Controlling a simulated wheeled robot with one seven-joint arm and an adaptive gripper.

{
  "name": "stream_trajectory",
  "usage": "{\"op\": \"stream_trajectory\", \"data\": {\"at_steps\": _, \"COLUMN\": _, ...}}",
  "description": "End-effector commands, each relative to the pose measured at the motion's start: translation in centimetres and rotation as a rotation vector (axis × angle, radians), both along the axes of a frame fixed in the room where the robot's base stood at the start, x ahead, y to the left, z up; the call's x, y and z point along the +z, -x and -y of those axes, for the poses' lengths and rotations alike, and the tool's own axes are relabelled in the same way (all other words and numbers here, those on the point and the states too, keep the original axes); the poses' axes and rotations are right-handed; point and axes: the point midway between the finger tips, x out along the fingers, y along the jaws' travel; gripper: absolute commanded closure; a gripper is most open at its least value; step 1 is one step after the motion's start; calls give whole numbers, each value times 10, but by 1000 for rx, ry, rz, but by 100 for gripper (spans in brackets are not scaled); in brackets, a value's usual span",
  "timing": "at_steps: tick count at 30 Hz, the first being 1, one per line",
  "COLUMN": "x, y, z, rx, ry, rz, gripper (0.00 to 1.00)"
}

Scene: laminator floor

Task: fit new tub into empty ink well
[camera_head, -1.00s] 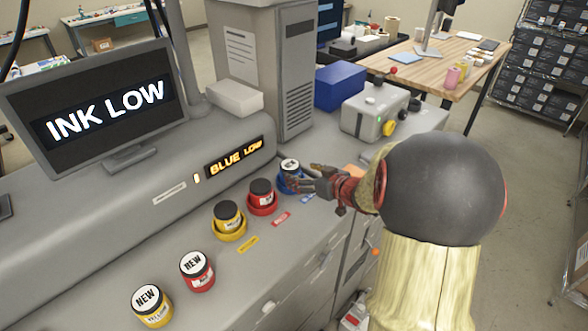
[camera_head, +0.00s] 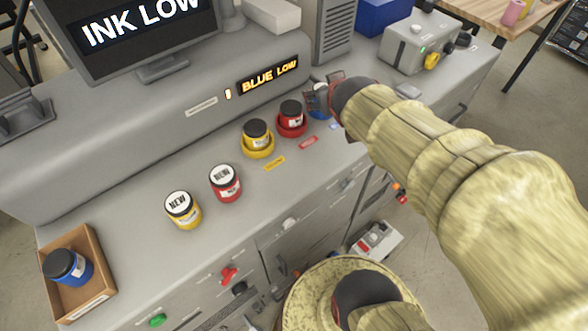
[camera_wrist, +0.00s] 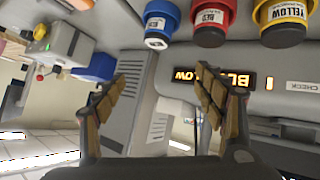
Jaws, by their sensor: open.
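The new blue tub (camera_head: 317,103) with a white lid stands at the right end of the row of ink wells, partly hidden by my gripper (camera_head: 327,94). In the wrist view, which is upside down, the blue tub (camera_wrist: 158,24) appears upright inside a wider blue ring, the blue well (camera_wrist: 161,7). How deep it sits is unclear. My gripper (camera_wrist: 162,76) is open and empty, its fingers apart from the tub. The display (camera_head: 268,75) reads BLUE LOW and the monitor (camera_head: 135,28) reads INK LOW.
Black-lidded red (camera_head: 291,114) and yellow (camera_head: 256,134) tubs stand in wells beside the blue one. New yellow (camera_head: 182,209) and red (camera_head: 225,182) tubs stand nearer. A cardboard box (camera_head: 103,262) holds a black-lidded blue tub (camera_head: 68,266). A grey machine (camera_head: 415,48) stands beyond.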

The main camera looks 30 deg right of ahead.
Motion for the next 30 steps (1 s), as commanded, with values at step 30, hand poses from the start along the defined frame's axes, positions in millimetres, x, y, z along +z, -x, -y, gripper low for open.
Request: {"op": "stream_trajectory", "data": {"at_steps": 30, "x": -31, "y": 155, "z": -195, "rx": 245, "ry": -308, "rz": -389, "gripper": 30}}
